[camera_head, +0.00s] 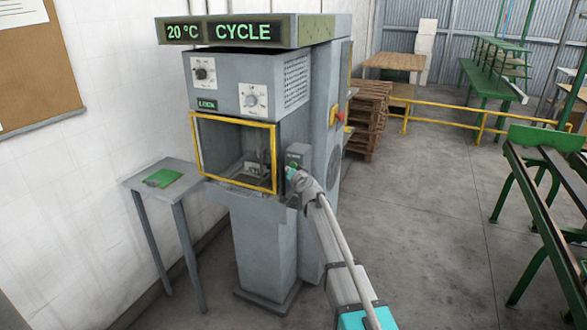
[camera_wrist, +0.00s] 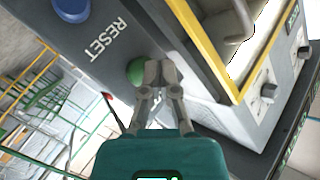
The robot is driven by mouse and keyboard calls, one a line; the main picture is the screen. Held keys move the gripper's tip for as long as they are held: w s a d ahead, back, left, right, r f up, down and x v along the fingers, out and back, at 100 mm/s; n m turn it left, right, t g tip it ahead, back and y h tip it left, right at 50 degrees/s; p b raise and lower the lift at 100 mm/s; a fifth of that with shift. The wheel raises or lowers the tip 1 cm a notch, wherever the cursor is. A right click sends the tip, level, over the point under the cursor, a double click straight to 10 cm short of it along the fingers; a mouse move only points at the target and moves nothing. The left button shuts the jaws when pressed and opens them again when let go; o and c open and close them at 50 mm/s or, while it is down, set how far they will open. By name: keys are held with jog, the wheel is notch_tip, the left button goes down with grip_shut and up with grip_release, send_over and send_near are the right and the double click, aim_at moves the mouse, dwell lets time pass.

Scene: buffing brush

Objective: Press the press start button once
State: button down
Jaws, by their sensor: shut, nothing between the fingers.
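The green round button (camera_wrist: 134,73) sits on the grey control box of the machine, partly hidden behind my fingers in the wrist view. My gripper (camera_wrist: 160,68) is shut and empty, its fingertips right beside the green button in the picture. I cannot tell whether they touch it. In the head view my gripper (camera_head: 291,172) is at the small control box (camera_head: 298,152) on the right of the machine's front, and it hides most of the button there.
A blue button (camera_wrist: 72,6) is beside the RESET lettering. The machine (camera_head: 262,240) has a yellow-framed window (camera_head: 275,160), knobs and displays reading "20 °C", "CYCLE" and "LOCK". A side table (camera_head: 150,168) holds a green piece (camera_head: 163,178). Open floor (camera_head: 430,240) lies to the right.

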jog(key=shift+s, duration=0.15)
jog(key=shift+s+a, duration=0.3)
jog(key=shift+s, duration=0.45)
jog(key=shift+s+a, duration=0.25)
jog(key=shift+s, duration=0.5)
jog(key=shift+s+a, duration=0.3)
jog(key=shift+s, duration=0.45)
jog(key=s+d+f+g+h, duration=0.2)
jog(key=s+d+f+g, duration=0.3)
jog(key=s+d, duration=0.4)
jog(key=s+d+f+n+g+h, duration=0.1)
jog(key=s+d+f+g, duration=0.4)
jog(key=s+d, duration=0.5)
jog(key=s+d+f+n+g+h, duration=0.1)
jog(key=s+d+f+g+h, duration=0.3)
jog(key=s+d, duration=0.5)
jog(key=s+f, duration=0.2)
jog(key=s, duration=0.9)
jog(key=shift+s+d+g, duration=0.15)
jog(key=shift+s+g, duration=0.05)
jog(key=shift+g, duration=0.2)
jog(key=shift+w, duration=0.1)
